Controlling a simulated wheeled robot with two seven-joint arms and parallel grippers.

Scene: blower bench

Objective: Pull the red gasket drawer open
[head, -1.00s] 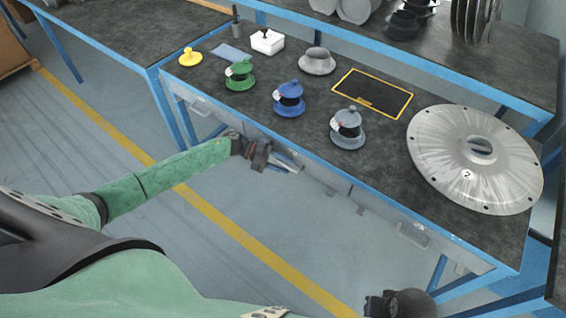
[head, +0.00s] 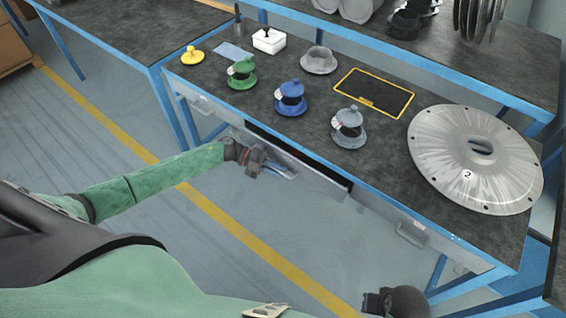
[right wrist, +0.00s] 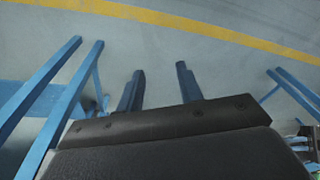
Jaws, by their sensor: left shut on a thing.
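The middle drawer (head: 318,182) under the bench stands partly open, with a dark gap between its front and the bench edge. Its visible front looks grey; I see no red on it. My left gripper (head: 268,166) is at this drawer's front, shut on its handle, which the fingers mostly hide. My right gripper (right wrist: 160,88) is open and empty over the floor, away from the drawer.
The bench top (head: 215,112) carries green (head: 241,74), blue (head: 290,98) and grey (head: 348,128) flanged parts and a large metal disc (head: 474,160). Another drawer handle (head: 412,232) is to the right. Open floor with a yellow line (head: 230,225) lies before the bench.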

